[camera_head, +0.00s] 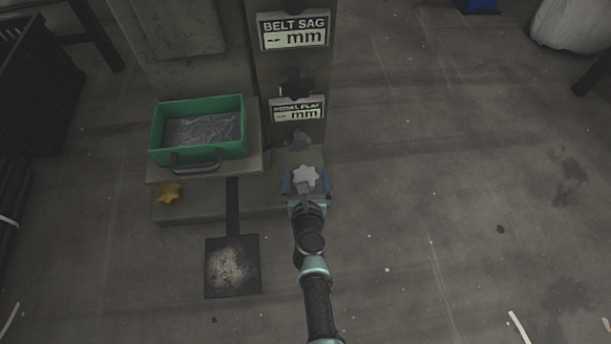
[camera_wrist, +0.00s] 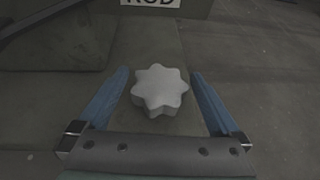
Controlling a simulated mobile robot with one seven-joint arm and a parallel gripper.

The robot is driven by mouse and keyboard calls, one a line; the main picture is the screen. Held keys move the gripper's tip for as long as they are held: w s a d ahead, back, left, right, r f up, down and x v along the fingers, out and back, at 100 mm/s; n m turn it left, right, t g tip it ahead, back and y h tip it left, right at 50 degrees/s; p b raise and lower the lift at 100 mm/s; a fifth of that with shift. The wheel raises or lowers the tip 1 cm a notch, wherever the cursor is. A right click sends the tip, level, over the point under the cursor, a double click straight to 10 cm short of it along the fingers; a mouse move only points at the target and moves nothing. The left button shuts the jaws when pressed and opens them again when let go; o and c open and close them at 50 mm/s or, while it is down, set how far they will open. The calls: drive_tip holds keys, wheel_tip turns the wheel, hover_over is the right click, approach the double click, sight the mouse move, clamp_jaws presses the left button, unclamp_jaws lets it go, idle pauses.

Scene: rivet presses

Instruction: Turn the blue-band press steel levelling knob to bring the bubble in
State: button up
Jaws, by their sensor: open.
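The steel levelling knob (camera_head: 306,178) is a pale grey, star-shaped knob low at the front right of the press base. In the wrist view the knob (camera_wrist: 159,90) lies between my two blue fingers, with a gap on each side. My gripper (camera_head: 305,181) is open around it, and its fingers (camera_wrist: 163,85) do not appear to touch it. The press (camera_head: 285,60) stands above the knob. I see no blue band and no bubble level that I can make out in either view.
A foot pedal (camera_head: 232,267) lies on the floor left of my arm. The floor to the right is mostly clear.

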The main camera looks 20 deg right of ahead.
drive_tip(key=c, duration=1.3)
drive_tip(key=shift+d+r+n+y+p, duration=0.1)
drive_tip(key=shift+n+y+p, duration=0.3)
drive_tip(key=shift+n+y, duration=0.25)
drive_tip(key=shift+n+t+y, duration=0.4)
drive_tip(key=shift+n+y, duration=0.65)
drive_tip(key=shift+y, duration=0.2)
drive_tip(key=o, duration=1.3)
drive_tip(key=shift+s+p, duration=0.1)
drive_tip(key=shift+p, duration=0.25)
